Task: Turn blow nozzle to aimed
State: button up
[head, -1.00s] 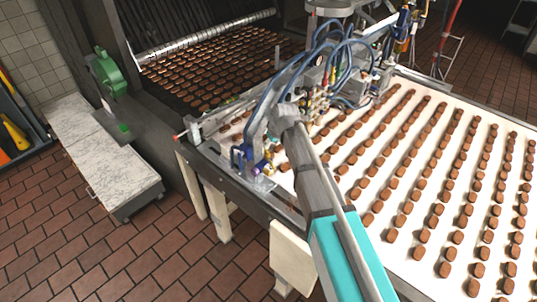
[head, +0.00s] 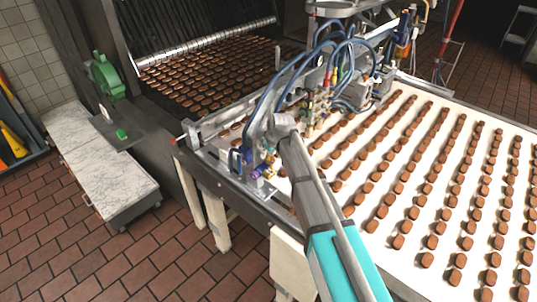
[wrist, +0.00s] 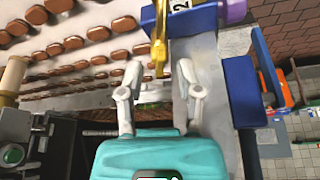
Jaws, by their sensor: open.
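A brass-coloured piece (wrist: 159,36), which looks like the blow nozzle, hangs down from the top of the wrist view. A blue block (wrist: 193,20) with a label "2" stands just right of it, with a purple knob (wrist: 234,11) on its far side. My gripper (wrist: 160,72) is open, its two pale fingers on either side of the brass piece's lower end. I cannot tell whether either finger touches it. In the head view my arm reaches to the machine's near left corner, by a purple knob (head: 257,173); the fingertips are hidden there.
A white belt (head: 405,150) with rows of brown sweets runs to the right. Blue hoses (head: 268,88) and fittings crowd around my wrist. A blue upright part (wrist: 240,95) stands close to the right finger. A marble-topped cabinet (head: 105,165) stands at left.

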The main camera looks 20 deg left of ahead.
grip_shut()
jog(key=shift+m, duration=0.3)
dwell(0.4)
grip_release()
dwell(0.6)
